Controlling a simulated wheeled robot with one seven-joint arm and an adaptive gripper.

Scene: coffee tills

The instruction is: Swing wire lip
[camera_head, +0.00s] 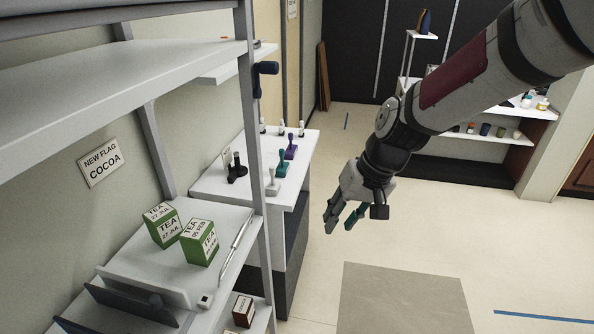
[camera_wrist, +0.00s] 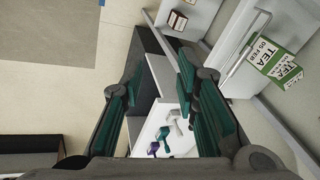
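The wire lip (camera_head: 236,240) is a thin pale wire along the front right edge of the shelf that holds the tea boxes. In the wrist view the wire lip (camera_wrist: 240,54) shows as a thin bent rod beside a tea box. My gripper (camera_head: 339,226) hangs in free air over the floor, right of the shelf unit and apart from the lip. Its green-padded fingers are spread with nothing between them. The wrist view also shows my gripper (camera_wrist: 160,80) open. The green and white tea boxes (camera_head: 200,243) stand behind the lip.
A grey shelf post (camera_head: 258,150) rises near the lip's far end. A white counter (camera_head: 235,188) with coloured tampers (camera_head: 281,162) stands beyond it. A cocoa box (camera_head: 243,310) sits on the shelf below. The floor (camera_head: 400,235) right of the shelf is open, with a grey mat (camera_head: 405,300).

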